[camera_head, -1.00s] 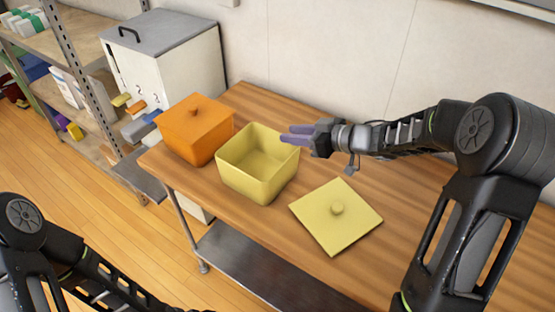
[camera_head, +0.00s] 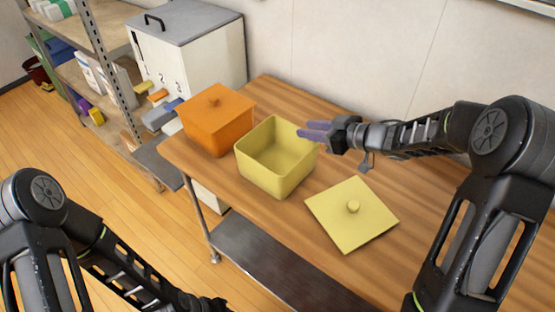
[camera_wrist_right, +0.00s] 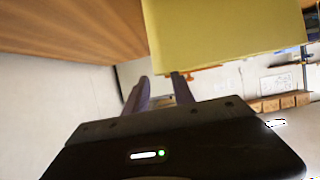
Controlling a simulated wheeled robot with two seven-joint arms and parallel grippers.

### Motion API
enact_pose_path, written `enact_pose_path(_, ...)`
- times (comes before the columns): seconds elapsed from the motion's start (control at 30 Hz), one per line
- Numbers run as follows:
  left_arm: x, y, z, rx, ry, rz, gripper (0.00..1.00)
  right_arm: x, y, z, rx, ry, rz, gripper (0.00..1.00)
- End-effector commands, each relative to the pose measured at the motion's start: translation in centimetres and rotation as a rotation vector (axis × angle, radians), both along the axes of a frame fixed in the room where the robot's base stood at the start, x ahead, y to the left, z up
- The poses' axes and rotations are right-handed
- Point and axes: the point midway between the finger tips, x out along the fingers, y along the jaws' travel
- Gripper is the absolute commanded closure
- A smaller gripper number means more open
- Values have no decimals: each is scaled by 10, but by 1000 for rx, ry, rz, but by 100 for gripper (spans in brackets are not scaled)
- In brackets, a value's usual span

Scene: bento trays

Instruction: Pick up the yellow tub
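The yellow tub (camera_head: 275,172) stands open and upright on the wooden table, with no lid on it. Its yellow square lid (camera_head: 335,222) lies flat on the table to its right. My right gripper (camera_head: 302,130) has two purple fingers at the tub's back right rim. In the right wrist view the fingers (camera_wrist_right: 160,85) are apart, with the tub (camera_wrist_right: 220,30) above them in the picture. I cannot tell whether they touch it. My left gripper (camera_head: 205,303) is low at the bottom edge, dark and partly cut off, away from the table.
An orange lidded tub (camera_head: 215,130) stands close to the yellow tub's left. A white cabinet (camera_head: 190,60) and a shelf rack (camera_head: 75,50) are further left. A wall runs behind the table (camera_head: 265,95). The table is bare around the yellow lid.

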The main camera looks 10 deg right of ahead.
Motion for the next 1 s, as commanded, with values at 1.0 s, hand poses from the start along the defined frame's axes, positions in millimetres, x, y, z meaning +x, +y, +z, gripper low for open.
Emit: enact_pose_path(1.0,-1,0,6,2,3,1,64,37,30,-21,0,0,0,70)
